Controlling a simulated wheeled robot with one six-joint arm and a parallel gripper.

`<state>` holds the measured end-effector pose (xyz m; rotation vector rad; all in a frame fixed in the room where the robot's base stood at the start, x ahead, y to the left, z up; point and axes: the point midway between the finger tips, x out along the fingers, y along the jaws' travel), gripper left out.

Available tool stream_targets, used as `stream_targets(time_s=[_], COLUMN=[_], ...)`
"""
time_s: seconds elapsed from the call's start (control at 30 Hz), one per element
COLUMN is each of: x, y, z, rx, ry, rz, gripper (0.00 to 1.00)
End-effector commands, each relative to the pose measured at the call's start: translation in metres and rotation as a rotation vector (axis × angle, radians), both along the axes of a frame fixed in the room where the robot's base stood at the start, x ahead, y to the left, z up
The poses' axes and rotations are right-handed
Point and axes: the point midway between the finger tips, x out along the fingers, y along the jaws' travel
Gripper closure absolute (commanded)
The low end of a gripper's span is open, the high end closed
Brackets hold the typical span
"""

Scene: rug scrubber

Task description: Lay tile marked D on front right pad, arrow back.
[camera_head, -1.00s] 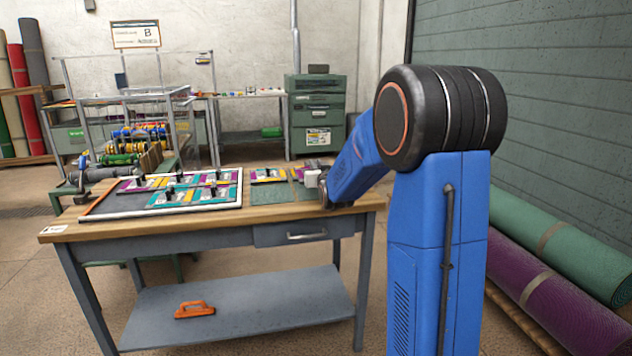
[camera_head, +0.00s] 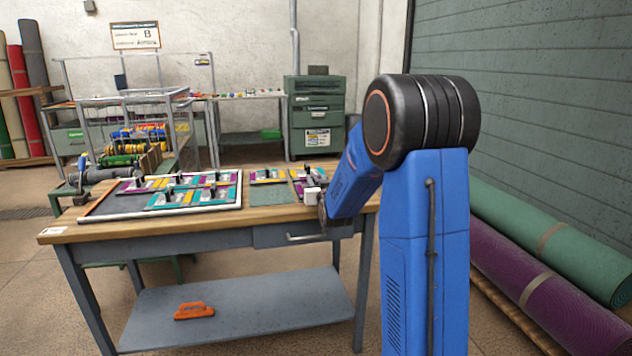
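Several flat tiles in purple, yellow and teal with black upright knobs lie on a framed dark tray (camera_head: 106,207) on the workbench. To its right is a group of pads. Coloured tile surface (camera_head: 300,187) shows at the front right pad, by my gripper (camera_head: 313,196); contact is unclear. The gripper's fingers are small and partly hidden by my wrist. The letters and arrows are too small to read.
A rack with coloured spools (camera_head: 140,140) stands behind at left. Rolled rugs (camera_head: 545,270) lie on the right. The bench's front edge strip is clear.

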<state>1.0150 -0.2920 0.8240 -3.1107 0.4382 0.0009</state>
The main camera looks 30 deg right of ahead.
Motion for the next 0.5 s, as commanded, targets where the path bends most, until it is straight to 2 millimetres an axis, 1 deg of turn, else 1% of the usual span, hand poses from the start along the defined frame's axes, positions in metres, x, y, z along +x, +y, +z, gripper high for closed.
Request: stream_targets(time_s=[0.27, 0.37, 0.5], x=[0.0, 0.0, -0.015], y=[0.0, 0.0, 0.004], z=[0.001, 0.004, 0.003], rx=[0.0, 0.0, 0.0], ry=[0.0, -0.001, -0.001], rz=[0.0, 0.0, 0.0], gripper=[0.69, 0.69, 0.69])
